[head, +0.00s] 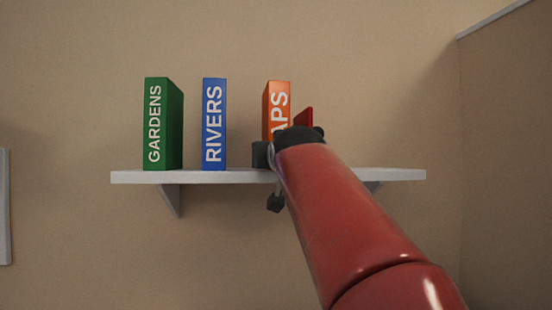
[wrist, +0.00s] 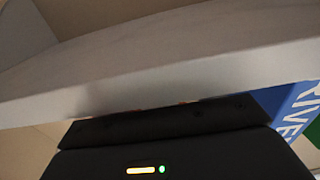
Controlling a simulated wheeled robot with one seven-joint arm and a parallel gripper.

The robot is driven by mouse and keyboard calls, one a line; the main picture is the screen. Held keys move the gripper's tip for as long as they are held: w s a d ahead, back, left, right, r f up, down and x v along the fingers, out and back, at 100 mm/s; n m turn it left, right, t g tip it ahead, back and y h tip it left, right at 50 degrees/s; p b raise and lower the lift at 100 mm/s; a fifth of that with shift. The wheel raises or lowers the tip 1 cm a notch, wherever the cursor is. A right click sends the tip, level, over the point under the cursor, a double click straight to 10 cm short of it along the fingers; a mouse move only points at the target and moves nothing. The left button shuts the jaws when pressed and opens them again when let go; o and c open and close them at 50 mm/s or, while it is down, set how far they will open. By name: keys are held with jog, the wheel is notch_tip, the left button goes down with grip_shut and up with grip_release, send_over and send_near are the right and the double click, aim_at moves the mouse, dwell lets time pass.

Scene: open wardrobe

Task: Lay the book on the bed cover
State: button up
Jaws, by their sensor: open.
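Three books stand upright on a white wall shelf (head: 225,177) in the head view: a green GARDENS book (head: 163,125), a blue RIVERS book (head: 214,125) and an orange book (head: 275,98) whose lettering ends in "APS". My arm hides the orange book's lower right. My gripper (head: 263,155) is open, its dark parts at the shelf's front edge before the orange book; its fingertips are mostly hidden. In the wrist view my gripper (wrist: 170,122) lies close to a pale board, with the blue book (wrist: 294,108) at right. I cannot tell whether it touches the orange book. No bed cover shows.
A red piece (head: 304,117) shows just right of the orange book, partly behind my arm; I cannot tell what it is. The shelf's left end is bare, and brackets hang below it. A brown panel (head: 510,150) stands at right.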

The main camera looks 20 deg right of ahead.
jog(key=b+v, duration=0.2)
jog(key=v, duration=0.9)
jog(key=s+a+f+g+y, duration=0.1)
jog(key=s+a+f+g, duration=0.1)
jog(key=f, duration=0.9)
jog(key=s+a+f+n+g+y, duration=0.1)
jog(key=s+a+f+g, duration=0.1)
jog(key=f, duration=1)
jog(key=s+a+f+n+g+y, duration=0.1)
jog(key=s+a+f+g+y, duration=0.1)
jog(key=f, duration=1)
jog(key=shift+s+a+f+g, duration=0.2)
jog(key=shift+s+a+g, duration=0.3)
jog(key=shift+s+g, duration=0.65)
jog(key=shift+o, duration=0.4)
jog(key=s+a+f+g, duration=0.1)
jog(key=s+f, duration=0.3)
jog(key=f, duration=0.2)
jog(key=s+a+f+n+g+y, duration=0.1)
jog(key=s+f+g, duration=0.1)
jog(key=f, duration=0.5)
jog(key=shift+s, duration=0.9)
